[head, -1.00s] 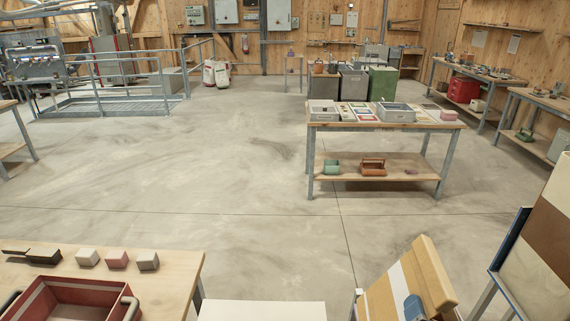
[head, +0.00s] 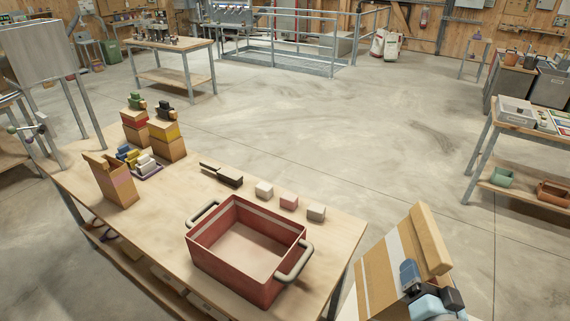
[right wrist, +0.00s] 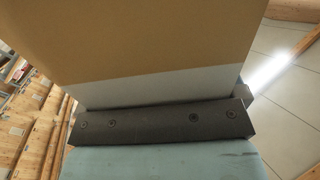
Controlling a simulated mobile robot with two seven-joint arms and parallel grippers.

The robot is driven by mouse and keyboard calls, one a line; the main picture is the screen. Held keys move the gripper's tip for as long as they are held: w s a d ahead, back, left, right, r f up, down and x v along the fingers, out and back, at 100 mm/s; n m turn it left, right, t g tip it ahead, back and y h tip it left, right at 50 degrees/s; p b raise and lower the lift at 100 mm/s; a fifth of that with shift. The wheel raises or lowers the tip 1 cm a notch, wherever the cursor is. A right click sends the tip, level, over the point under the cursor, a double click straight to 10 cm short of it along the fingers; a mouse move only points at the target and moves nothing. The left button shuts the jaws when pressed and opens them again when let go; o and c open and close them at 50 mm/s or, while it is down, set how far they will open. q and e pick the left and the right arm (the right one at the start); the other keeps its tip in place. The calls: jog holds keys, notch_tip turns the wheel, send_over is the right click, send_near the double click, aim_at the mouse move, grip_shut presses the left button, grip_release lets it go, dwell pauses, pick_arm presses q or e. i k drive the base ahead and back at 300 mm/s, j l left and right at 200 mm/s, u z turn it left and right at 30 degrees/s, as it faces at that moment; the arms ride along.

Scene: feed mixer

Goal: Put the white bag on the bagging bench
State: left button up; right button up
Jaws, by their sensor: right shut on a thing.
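The white bag (head: 375,275) is a tan paper bag with a white band and a folded top, tilted at the lower right of the head view. My right gripper (head: 432,288) is shut on it, holding it in the air right of the bench. In the right wrist view the bag (right wrist: 160,40) fills the top, with the white band close to the dark gripper part (right wrist: 160,125). The bagging bench (head: 335,235) is a wooden-topped table at lower left, which I take for the one meant. My left gripper is not in view.
On the bench stand a red crate (head: 205,250) with two handles, several small blocks (head: 264,189), a dark scoop-like tool (head: 222,174), a pink-banded bag (head: 117,180), and red- and yellow-banded bags (head: 167,140) behind. Bare wood shows between bags and crate. Open floor lies beyond.

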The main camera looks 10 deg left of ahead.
aim_at(169, 189)
jog(key=j+u, duration=0.15)
jog(key=j, duration=0.15)
jog(key=i+j+u, duration=0.2)
jog(key=j+u, duration=0.15)
jog(key=j, duration=0.25)
jog(key=i+j, duration=0.15)
jog(key=j, duration=0.25)
jog(key=i+j+u, duration=0.1)
jog(key=j, duration=0.25)
jog(key=i+j, duration=0.25)
jog(key=i+j+u, duration=0.1)
jog(key=j, duration=0.4)
jog(key=i+j, duration=0.35)
jog(key=i, duration=0.3)
jog(key=i+j, duration=0.1)
jog(key=i, duration=0.3)
jog(key=u, duration=0.05)
